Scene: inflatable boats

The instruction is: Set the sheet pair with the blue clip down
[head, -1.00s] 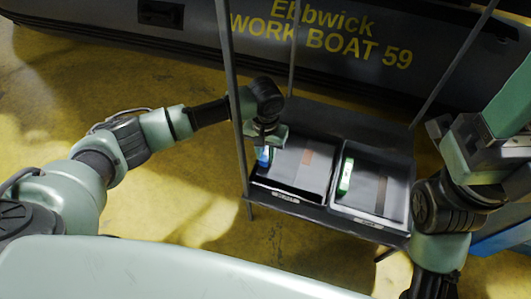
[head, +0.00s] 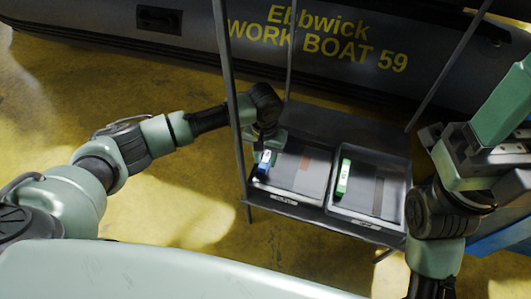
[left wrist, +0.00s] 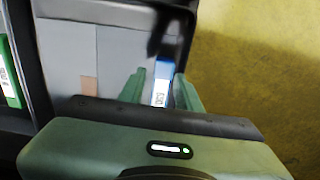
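The sheet pair is dark grey with a brown strip and lies in the left tray (head: 285,199) in the head view. It also shows in the left wrist view (left wrist: 112,55). Its blue clip (head: 264,163) with a white label is at its left edge, and it also shows in the left wrist view (left wrist: 162,82). My left gripper (left wrist: 160,88) has its green fingers on both sides of the clip, with a gap visible on the left side, so it looks open. My right arm is at the right; its fingertips cannot be made out.
A green clip (head: 343,178) is on another dark sheet pair in the right tray (head: 365,223). Both trays stand on a dark rack with thin upright posts (head: 232,110). A grey work boat (head: 180,45) lies behind. Yellow floor is clear to the left.

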